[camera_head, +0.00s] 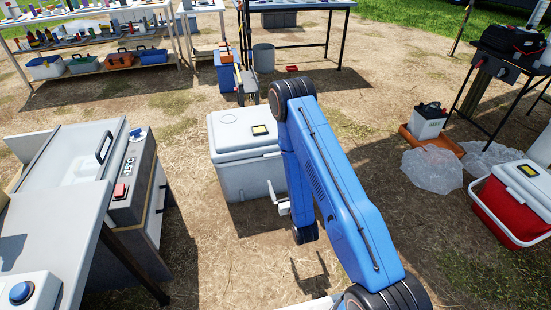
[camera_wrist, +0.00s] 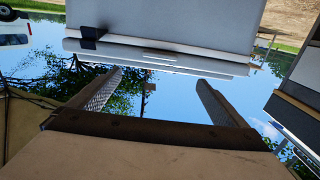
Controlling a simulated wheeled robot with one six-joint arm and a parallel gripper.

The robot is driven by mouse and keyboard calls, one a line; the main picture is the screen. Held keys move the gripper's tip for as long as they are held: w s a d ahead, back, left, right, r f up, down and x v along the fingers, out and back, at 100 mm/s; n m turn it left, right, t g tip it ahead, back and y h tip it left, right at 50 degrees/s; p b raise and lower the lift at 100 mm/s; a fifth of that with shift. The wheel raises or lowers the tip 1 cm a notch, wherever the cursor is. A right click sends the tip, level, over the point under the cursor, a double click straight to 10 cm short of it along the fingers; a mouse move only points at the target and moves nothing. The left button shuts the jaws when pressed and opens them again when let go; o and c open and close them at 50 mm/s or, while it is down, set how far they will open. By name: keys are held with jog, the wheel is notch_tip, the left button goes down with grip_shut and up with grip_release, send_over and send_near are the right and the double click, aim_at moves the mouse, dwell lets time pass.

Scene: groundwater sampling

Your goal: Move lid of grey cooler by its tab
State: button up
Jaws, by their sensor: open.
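The grey cooler (camera_head: 240,178) stands on the dry ground in the middle of the head view. Its pale lid (camera_head: 232,121) looks closed and has a small dark and yellow label. My blue arm covers the cooler's right side. In the wrist view, which looks upside down, a grey box face (camera_wrist: 175,17), apparently the cooler, and its pale lid edge (camera_wrist: 205,65) fill the top. A narrow light strip on that edge may be the tab. My gripper (camera_wrist: 160,78) is open, with its ridged fingers apart and pointing towards that edge. Nothing shows between them. Contact cannot be told.
A bench with a clear-lidded grey unit (camera_head: 85,150) stands at left. At right are a red cooler (camera_head: 510,207), plastic bags (camera_head: 432,169) and a battery in an orange tray (camera_head: 455,146). Tables stand behind. Bare ground lies in front of the grey cooler.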

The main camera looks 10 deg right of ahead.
aim_at(274, 156)
jog(key=w, duration=1.7)
jog(key=shift+a, duration=0.35)
jog(key=shift+c, duration=0.4)
